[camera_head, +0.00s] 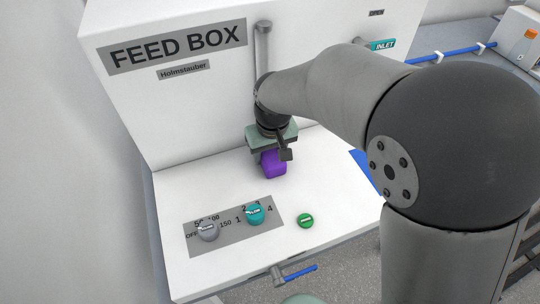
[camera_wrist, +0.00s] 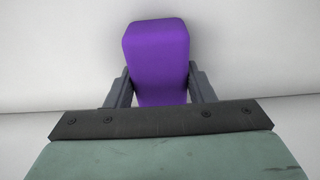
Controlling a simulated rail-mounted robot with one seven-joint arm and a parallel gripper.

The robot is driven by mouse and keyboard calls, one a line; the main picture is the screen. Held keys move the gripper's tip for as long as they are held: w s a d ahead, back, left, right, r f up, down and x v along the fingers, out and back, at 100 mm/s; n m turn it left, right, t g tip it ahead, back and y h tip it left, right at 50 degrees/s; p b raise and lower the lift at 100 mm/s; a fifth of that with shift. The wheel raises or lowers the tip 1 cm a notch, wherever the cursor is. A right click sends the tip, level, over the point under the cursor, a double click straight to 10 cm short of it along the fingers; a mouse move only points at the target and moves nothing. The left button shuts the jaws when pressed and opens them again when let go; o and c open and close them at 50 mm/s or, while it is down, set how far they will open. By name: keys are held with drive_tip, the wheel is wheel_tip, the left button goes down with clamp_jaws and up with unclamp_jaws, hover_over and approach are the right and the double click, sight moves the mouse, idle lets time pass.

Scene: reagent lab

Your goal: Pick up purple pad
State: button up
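The purple pad (camera_head: 273,165) is a block with rounded edges at my gripper, over the white ledge of the feed box. In the wrist view the pad (camera_wrist: 156,62) stands out between the two dark fingers. My gripper (camera_head: 268,157) points down at the back of the ledge, and its fingers lie against both sides of the pad in the wrist view (camera_wrist: 160,86). It looks shut on the pad. The pad's near end is hidden behind the gripper's dark plate in the wrist view. I cannot tell whether the pad touches the ledge.
The white feed box (camera_head: 200,110) rises behind the ledge (camera_head: 190,190). A blue-handled valve (camera_head: 300,273) sticks out at the front edge. The ledge's left side is clear.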

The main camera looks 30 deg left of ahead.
sight(270, 151)
drive_tip(key=shift+c, duration=1.1)
drive_tip(key=shift+r, duration=0.15)
drive_tip(key=shift+r, duration=0.3)
wheel_tip(270, 151, up, 2)
drive_tip(key=shift+r, duration=0.1)
drive_tip(key=d+r, duration=0.1)
drive_tip(key=d+r+b, duration=0.1)
drive_tip(key=r, duration=0.1)
drive_tip(key=d+r, duration=0.1)
drive_tip(key=d, duration=0.1)
drive_tip(key=shift+s+r+b, duration=0.3)
drive_tip(key=shift+r+b, duration=0.1)
drive_tip(key=s+d+r+b, duration=0.2)
drive_tip(key=d+r, duration=0.3)
drive_tip(key=d, duration=0.4)
drive_tip(key=shift+d, duration=0.4)
